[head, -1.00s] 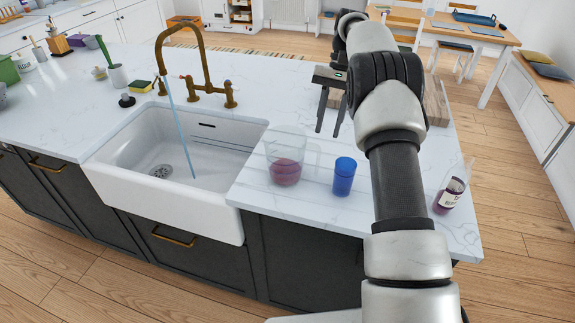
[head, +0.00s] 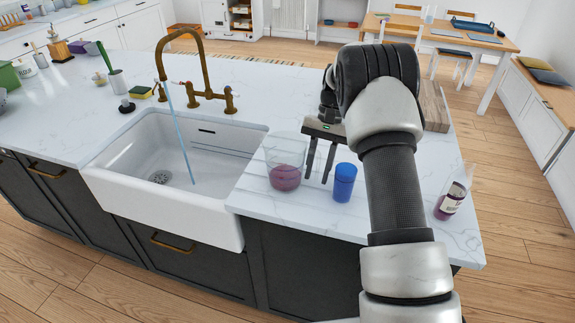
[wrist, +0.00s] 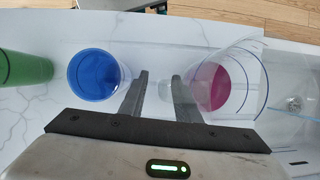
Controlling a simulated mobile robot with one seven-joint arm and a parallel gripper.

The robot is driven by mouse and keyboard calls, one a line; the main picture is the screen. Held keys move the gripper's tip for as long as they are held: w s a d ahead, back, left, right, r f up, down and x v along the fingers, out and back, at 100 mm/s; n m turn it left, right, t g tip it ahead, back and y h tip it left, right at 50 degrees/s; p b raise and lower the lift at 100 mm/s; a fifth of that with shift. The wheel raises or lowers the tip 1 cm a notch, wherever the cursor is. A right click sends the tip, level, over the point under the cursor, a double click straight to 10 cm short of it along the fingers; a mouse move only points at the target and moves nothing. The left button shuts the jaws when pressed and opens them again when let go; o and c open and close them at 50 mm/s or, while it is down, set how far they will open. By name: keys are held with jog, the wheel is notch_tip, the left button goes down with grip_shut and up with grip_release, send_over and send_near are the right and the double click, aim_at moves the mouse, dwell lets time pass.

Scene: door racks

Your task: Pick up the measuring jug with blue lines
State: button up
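The measuring jug (head: 285,177) is clear, with purple-pink liquid in its bottom, and stands upright on the white counter just right of the sink. In the wrist view the jug (wrist: 245,85) is at the right, with blue lines on its wall. My gripper (head: 318,180) points down between the jug and a blue cup. In the wrist view my gripper (wrist: 160,77) is open, its right finger overlapping the jug's near side. Whether it touches is unclear. The jug's handle is hard to make out between the fingers.
The blue cup (head: 344,183) stands close right of my fingers. A green object (wrist: 22,68) is beyond it in the wrist view. A labelled vessel with purple liquid (head: 450,199) stands at the counter's right end. The sink (head: 175,190) lies left of the jug.

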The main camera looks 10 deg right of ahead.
grip_shut()
jog(key=shift+r, duration=0.3)
